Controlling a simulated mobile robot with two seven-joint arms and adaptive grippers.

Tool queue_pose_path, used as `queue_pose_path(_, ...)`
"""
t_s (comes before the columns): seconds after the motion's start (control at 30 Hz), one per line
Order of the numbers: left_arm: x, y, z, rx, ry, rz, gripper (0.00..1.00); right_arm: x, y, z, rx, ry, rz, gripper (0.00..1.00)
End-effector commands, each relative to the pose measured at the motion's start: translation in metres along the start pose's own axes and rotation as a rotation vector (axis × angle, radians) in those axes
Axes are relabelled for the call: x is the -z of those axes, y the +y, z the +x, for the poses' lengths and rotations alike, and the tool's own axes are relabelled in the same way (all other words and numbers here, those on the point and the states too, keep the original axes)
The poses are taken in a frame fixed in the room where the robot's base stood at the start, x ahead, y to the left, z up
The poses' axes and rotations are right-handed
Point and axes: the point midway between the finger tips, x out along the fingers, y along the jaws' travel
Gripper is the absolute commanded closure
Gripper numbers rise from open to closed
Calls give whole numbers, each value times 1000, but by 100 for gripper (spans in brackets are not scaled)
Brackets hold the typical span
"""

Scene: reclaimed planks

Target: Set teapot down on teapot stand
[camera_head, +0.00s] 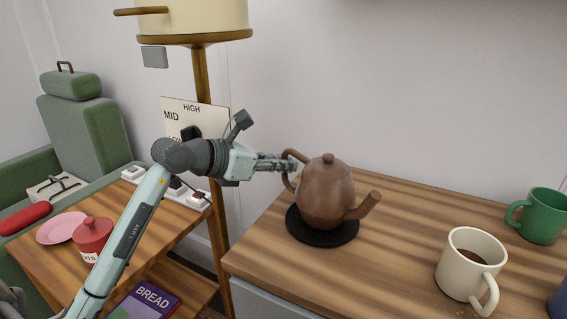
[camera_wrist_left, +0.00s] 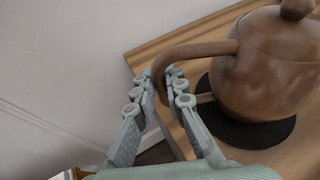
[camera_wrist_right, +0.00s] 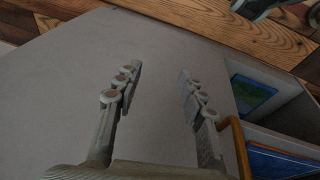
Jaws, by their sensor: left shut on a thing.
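A brown teapot (camera_head: 326,192) stands upright over a round black teapot stand (camera_head: 322,237) near the left end of the wooden counter. Its spout points right and its handle points left. My left gripper (camera_head: 291,164) is shut on the teapot handle (camera_wrist_left: 163,75), with one finger on each side of it in the left wrist view. In that view the teapot (camera_wrist_left: 270,65) is over the stand (camera_wrist_left: 245,128); whether its base touches is hard to tell. My right gripper (camera_wrist_right: 160,85) is open and empty in the right wrist view, in front of a pale grey surface.
A cream mug (camera_head: 466,268) with dark liquid and a green mug (camera_head: 543,215) stand to the right on the counter. A lower side table at left holds a red jar (camera_head: 92,236) and a pink plate (camera_head: 60,228). The counter (camera_head: 400,215) is clear between teapot and mugs.

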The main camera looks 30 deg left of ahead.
Motion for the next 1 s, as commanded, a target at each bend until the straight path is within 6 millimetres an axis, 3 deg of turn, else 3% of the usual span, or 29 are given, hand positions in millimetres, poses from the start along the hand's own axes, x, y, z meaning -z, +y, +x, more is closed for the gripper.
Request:
queue_pose_path(0.27,1,0,1,0,-5,-1,100,0,0,-2,-3,-5,-1,60)
queue_pose_path(0.3,3,0,1,0,0,0,84,3,1,-6,-3,0,-1,60)
queue_pose_path(0.43,3,0,1,0,1,0,68,7,1,-9,-4,12,0,60)
queue_pose_path(0.83,-2,0,-1,0,0,0,68,1,2,-6,-3,1,0,60)
queue_pose_path(0.9,2,1,-10,-2,2,1,68,-6,1,4,-3,-13,-1,60)
queue_pose_path(1.0,2,0,-30,-2,2,3,68,-6,1,1,-5,-17,-2,60)
